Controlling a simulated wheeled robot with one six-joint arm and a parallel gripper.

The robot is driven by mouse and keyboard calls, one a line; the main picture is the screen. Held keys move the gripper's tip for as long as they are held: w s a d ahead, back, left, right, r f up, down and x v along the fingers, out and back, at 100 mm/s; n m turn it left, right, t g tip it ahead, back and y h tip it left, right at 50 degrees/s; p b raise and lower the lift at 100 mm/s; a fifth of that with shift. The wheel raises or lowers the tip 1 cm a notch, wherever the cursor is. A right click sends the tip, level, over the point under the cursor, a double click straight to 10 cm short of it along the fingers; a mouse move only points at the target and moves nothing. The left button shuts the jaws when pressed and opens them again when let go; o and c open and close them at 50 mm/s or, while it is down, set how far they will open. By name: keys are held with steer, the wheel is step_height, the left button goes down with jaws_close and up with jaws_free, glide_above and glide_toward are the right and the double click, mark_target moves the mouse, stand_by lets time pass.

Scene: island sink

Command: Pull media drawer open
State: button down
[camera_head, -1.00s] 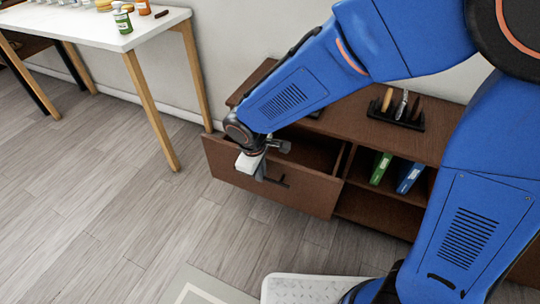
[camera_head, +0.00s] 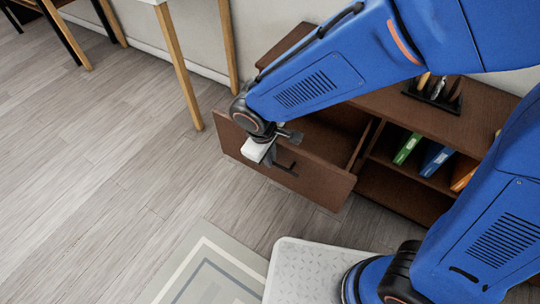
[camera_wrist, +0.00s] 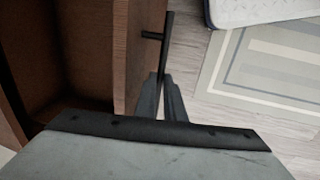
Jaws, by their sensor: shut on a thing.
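The brown media drawer (camera_head: 318,182) is pulled out from the low brown cabinet, and its inside shows behind the front panel. In the wrist view the drawer front (camera_wrist: 128,60) stands on edge with the empty-looking drawer inside at left. The dark bar handle (camera_wrist: 167,45) sticks out from the front panel. My gripper (camera_wrist: 165,95) is shut on the handle, its two dark fingers around the bar. In the head view my gripper (camera_head: 272,160) is at the drawer's front, and part of the handle (camera_head: 288,170) shows beside it.
The cabinet top (camera_head: 425,112) carries a black holder (camera_head: 432,95). Green, blue and orange books stand on the open shelf. A patterned rug (camera_head: 215,270) lies on the floor in front. A white table with wooden legs (camera_head: 178,65) stands at left. Floor at left is clear.

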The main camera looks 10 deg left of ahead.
steer(key=c, duration=1.8)
jaws_free()
steer(key=shift+c, duration=0.2)
steer(key=s+a+r, duration=0.1)
steer(key=s+r, duration=0.2)
steer(key=r, duration=1.4)
steer(key=shift+a, duration=0.15)
steer(key=w+d+r+m, duration=0.1)
steer(key=w+d+m, duration=0.1)
steer(key=d, duration=0.6)
steer(key=w+d+r+m+y, duration=0.1)
steer(key=w+d+m, duration=0.1)
steer(key=d, duration=0.5)
steer(key=w+d+r+m, duration=0.2)
steer(key=d+m, duration=0.1)
steer(key=d, duration=0.5)
steer(key=s+d+f+m+t, duration=0.1)
steer(key=s+d+m, duration=0.2)
steer(key=d, duration=0.5)
steer(key=s+d+f+m+t, duration=0.1)
steer(key=s+d+m, duration=0.3)
steer(key=d, duration=0.5)
steer(key=shift+s+f+t, duration=0.15)
steer(key=shift+s+t, duration=0.25)
steer(key=shift+s, duration=0.2)
